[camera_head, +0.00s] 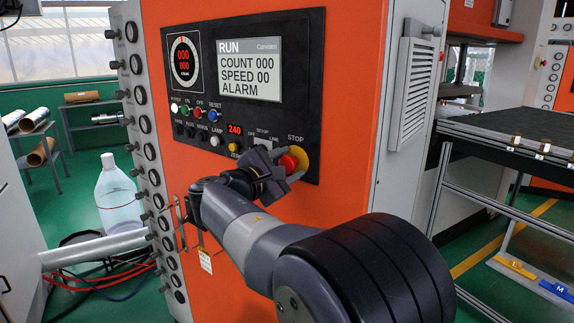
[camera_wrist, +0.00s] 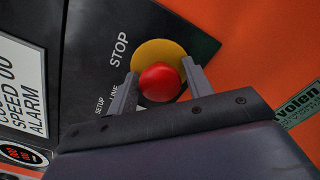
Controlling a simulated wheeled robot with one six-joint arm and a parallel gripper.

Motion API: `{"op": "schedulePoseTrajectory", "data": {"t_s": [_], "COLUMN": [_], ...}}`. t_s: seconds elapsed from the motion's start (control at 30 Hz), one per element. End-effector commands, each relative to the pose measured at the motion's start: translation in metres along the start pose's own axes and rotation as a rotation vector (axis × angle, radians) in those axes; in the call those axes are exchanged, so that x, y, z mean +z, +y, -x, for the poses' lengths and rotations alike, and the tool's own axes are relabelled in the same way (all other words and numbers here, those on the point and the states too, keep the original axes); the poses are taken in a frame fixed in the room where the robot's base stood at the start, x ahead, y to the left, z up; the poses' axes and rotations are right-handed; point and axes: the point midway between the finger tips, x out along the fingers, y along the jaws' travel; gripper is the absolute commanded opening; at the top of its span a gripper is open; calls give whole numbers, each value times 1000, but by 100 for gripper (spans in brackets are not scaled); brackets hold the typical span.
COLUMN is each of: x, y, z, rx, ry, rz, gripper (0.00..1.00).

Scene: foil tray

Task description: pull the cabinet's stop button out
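The red stop button (camera_head: 289,163) sits on a yellow round plate (camera_head: 302,158) at the lower right of the black control panel (camera_head: 309,83), under the word STOP. The panel is on the orange cabinet (camera_head: 347,60). My gripper (camera_head: 284,167) is at the button. In the wrist view the red button (camera_wrist: 160,83) lies between the two grey fingers of my gripper (camera_wrist: 158,84), in front of the yellow plate (camera_wrist: 158,54). The fingers stand on either side of it. A narrow gap seems to show on each side, so they look open around it.
The panel's display (camera_head: 249,70) reads RUN, COUNT 000, SPEED 00, ALARM. Small coloured knobs (camera_head: 213,115) and a selector marked SETUP and LINE are left of the button. A grey vent (camera_head: 413,92) is on the cabinet's right side. A black-topped table (camera_head: 510,135) stands at right.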

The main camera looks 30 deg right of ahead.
Motion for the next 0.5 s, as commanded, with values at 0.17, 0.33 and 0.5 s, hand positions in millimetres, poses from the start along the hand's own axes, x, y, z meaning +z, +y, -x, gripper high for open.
{"op": "schedulePoseTrajectory", "data": {"t_s": [0.17,0.33,0.5], "x": [0,0,0], "y": [0,0,0], "z": [0,0,0], "rx": [0,0,0], "ry": [0,0,0], "rz": [0,0,0], "gripper": [33,19,6]}}
